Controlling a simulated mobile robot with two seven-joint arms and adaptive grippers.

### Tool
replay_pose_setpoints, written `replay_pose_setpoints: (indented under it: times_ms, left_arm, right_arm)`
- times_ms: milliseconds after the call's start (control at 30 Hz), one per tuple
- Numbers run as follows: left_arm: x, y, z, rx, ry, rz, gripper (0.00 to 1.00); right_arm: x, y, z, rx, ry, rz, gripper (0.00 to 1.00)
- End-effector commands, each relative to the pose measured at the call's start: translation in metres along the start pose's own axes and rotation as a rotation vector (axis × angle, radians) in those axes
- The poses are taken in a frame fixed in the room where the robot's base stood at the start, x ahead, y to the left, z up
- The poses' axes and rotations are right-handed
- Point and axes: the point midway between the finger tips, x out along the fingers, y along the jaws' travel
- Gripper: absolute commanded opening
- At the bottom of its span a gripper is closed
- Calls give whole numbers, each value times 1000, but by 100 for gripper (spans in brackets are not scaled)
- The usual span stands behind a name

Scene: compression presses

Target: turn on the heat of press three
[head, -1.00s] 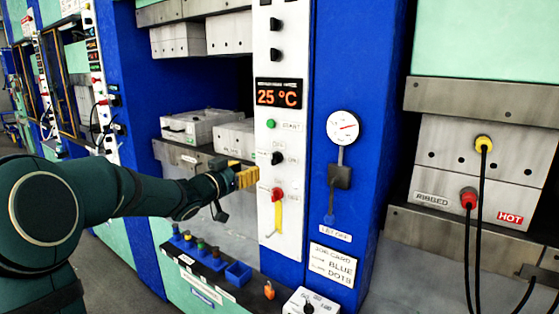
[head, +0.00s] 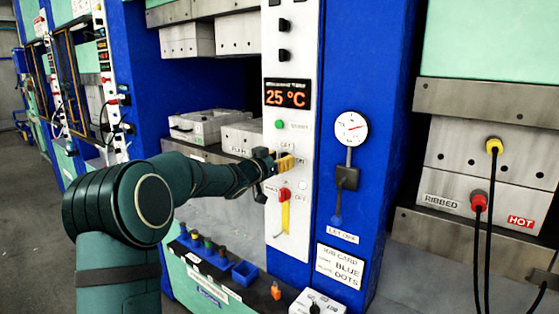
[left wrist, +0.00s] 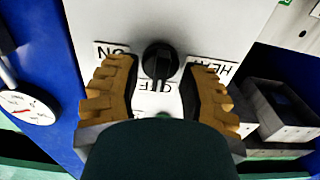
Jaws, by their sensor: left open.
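The heat knob (left wrist: 158,58) is a black rotary knob on the white control panel (head: 283,220). In the left wrist view it has HEAT, OFF and ON labels around it, and its grip appears to lie toward OFF. My left gripper (head: 284,163) is at this knob in the head view, hiding most of it. In the left wrist view the yellow fingers of my left gripper (left wrist: 161,75) are open, one on each side of the knob, with visible gaps. The temperature display (head: 287,95) reads 25 °C. My right gripper is not in view.
A green start button (head: 280,125) is above the knob. A pressure gauge (head: 351,128) with a lever hangs on the blue column to the right. Metal blocks (head: 203,125) lie in the press opening at left.

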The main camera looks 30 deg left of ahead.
Motion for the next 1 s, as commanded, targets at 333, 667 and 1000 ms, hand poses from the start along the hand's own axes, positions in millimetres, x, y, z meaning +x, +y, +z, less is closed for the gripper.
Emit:
replay_pose_setpoints:
  times_ms: [333,667,1000]
  left_arm:
    - [0,0,0,0,0,0,0]
    - [0,0,0,55,2,0,0]
    - [0,2,-1,300,4,0,0]
  right_arm:
    - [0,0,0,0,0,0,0]
    - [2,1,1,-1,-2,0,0]
    - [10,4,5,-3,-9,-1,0]
